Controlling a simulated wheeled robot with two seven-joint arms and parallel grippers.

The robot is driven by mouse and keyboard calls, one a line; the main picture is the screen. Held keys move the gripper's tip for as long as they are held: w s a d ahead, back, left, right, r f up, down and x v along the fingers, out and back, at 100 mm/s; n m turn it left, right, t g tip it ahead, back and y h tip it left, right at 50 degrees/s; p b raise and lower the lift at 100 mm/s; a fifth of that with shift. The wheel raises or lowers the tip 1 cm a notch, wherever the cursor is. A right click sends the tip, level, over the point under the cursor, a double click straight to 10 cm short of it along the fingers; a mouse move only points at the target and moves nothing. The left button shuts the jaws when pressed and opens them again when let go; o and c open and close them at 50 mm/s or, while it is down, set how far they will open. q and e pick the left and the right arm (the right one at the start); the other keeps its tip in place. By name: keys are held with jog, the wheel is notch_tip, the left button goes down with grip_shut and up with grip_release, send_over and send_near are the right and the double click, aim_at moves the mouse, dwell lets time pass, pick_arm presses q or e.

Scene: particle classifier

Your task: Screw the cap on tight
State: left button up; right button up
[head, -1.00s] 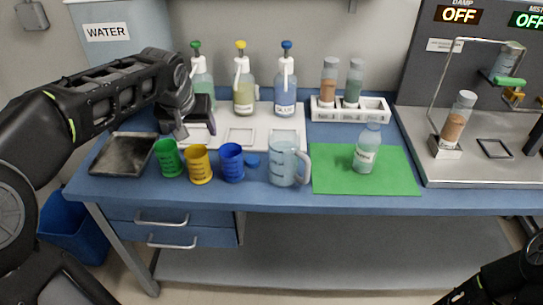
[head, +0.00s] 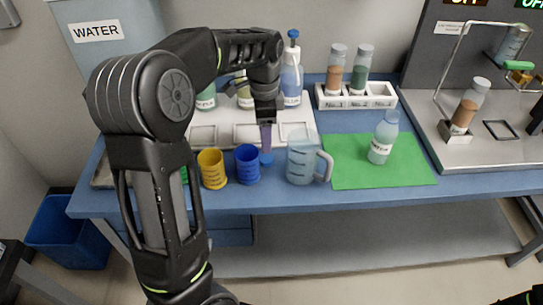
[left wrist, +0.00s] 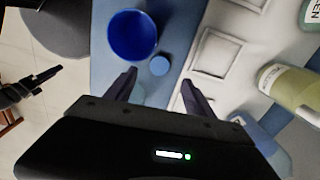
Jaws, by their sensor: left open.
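A small round blue cap (head: 266,159) lies on the blue bench beside the blue cup. It also shows in the left wrist view (left wrist: 159,65), ahead of the fingertips and roughly midway between them. My left gripper (head: 266,147) points down just over the cap, and its two fingers (left wrist: 159,79) are open and empty. A clear bottle (head: 380,148) with a pale blue tint and a white label stands upright on the green mat (head: 345,178). A dark arm end (left wrist: 35,85), which looks like my right gripper, shows small at the left of the left wrist view; its jaws are unclear.
The blue cup (head: 247,168) and clear jug (head: 301,166) stand close either side of the cap. A yellow cup (head: 212,170) is further left. Squeeze bottles (head: 292,82) and a vial rack (head: 330,101) stand behind. A metal stand (head: 470,155) is at right.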

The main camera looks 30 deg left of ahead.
aim_at(266, 158)
dwell(0.4)
pick_arm(q)
jog(key=shift+f, duration=1.3)
jog(key=shift+f, duration=0.1)
notch_tip(266, 158, down, 5)
jog(key=shift+p, duration=0.3)
jog(key=shift+c, duration=0.2)
grip_shut()
